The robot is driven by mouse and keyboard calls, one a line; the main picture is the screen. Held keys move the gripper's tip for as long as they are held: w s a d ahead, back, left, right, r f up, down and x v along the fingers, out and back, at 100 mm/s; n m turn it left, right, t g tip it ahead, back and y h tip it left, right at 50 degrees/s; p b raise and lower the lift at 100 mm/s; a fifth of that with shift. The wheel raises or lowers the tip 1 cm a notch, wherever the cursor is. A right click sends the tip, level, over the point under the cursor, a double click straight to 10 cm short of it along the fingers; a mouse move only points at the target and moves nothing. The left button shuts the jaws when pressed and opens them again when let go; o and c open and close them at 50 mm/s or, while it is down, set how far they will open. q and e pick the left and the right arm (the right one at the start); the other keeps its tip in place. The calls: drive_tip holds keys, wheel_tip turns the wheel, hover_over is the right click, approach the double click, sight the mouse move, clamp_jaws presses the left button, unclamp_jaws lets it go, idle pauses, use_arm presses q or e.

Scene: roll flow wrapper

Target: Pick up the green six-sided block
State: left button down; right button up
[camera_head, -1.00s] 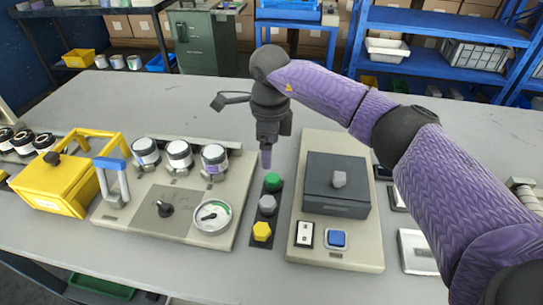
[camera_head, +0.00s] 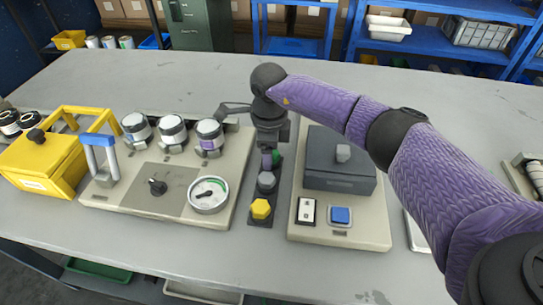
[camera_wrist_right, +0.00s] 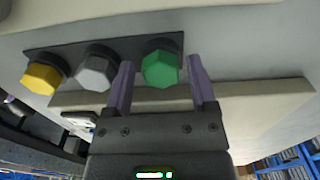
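The green six-sided block (camera_wrist_right: 161,68) sits at one end of a dark strip (camera_wrist_right: 75,50), in a row with a grey block (camera_wrist_right: 95,70) and a yellow block (camera_wrist_right: 42,77). My right gripper (camera_wrist_right: 160,84) is open, with one purple finger on each side of the green block; whether the fingers touch it I cannot tell. In the head view my right gripper (camera_head: 267,160) hangs over the far end of the strip, and only a sliver of the green block (camera_head: 276,158) shows beside it. My left gripper is not in view.
A beige panel with jars and a dial (camera_head: 209,194) stands left of the strip. A beige unit with a dark grey box (camera_head: 340,180) and a blue button (camera_head: 340,215) stands close on the right. The back of the table (camera_head: 160,70) is clear.

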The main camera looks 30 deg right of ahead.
clamp_jaws()
